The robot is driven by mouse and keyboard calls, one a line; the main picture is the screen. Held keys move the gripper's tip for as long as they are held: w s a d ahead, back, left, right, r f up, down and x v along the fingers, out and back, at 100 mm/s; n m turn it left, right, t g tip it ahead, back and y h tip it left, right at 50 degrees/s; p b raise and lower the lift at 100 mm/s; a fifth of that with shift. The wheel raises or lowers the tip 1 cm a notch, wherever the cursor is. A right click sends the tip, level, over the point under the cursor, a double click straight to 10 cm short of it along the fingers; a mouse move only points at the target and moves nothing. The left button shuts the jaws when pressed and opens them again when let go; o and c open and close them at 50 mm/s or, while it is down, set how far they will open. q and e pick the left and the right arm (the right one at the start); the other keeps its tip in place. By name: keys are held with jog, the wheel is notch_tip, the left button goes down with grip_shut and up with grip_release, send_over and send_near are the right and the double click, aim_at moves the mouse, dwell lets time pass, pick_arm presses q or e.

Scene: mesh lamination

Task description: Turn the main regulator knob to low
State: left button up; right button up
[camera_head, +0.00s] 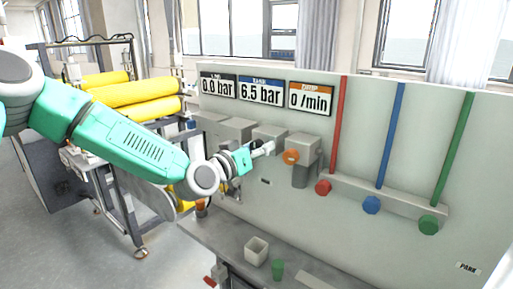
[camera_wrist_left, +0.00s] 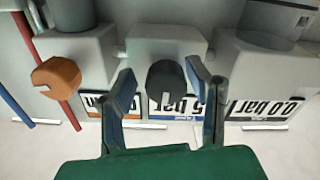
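A dark round knob (camera_wrist_left: 166,80) sits on the middle grey block in the left wrist view; I take it as the regulator knob, though no label on it is readable. My left gripper (camera_wrist_left: 160,75) is open, with one finger on each side of the knob and gaps visible. In the head view my left gripper (camera_head: 268,149) is at the panel and hides this knob. An orange knob (camera_head: 290,156) is just to its right; it also shows in the left wrist view (camera_wrist_left: 57,78). My right gripper is not in view.
Displays read 0.0 bar (camera_head: 217,87), 6.5 bar (camera_head: 261,93) and 0 /min (camera_head: 310,98). Red (camera_head: 322,188), blue (camera_head: 371,205) and green (camera_head: 429,225) knobs are to the right. Yellow rollers (camera_head: 135,93) are left.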

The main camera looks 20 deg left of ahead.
pick_arm(q)
jog(key=shift+d, duration=0.15)
jog(key=c, duration=0.7)
grip_shut()
jog(key=shift+w+a+f, duration=0.1)
jog(key=shift+a+f, duration=0.05)
jog(key=shift+a, duration=0.3)
jog(key=shift+a+f+b, duration=0.1)
jog(key=shift+b, duration=0.35)
jog(key=shift+n, duration=0.4)
jog(key=shift+d, duration=0.3)
jog(key=o, duration=0.8)
grip_release()
jog(key=shift+r, duration=0.2)
jog(key=o, duration=0.3)
jog(key=shift+a, duration=0.1)
jog(key=shift+s+a+r, duration=0.1)
jog(key=shift+s+a, duration=0.2)
jog(key=shift+s, duration=0.05)
jog(key=shift+a, duration=0.2)
jog(key=v, duration=1.1)
jog(key=shift+s, duration=0.4)
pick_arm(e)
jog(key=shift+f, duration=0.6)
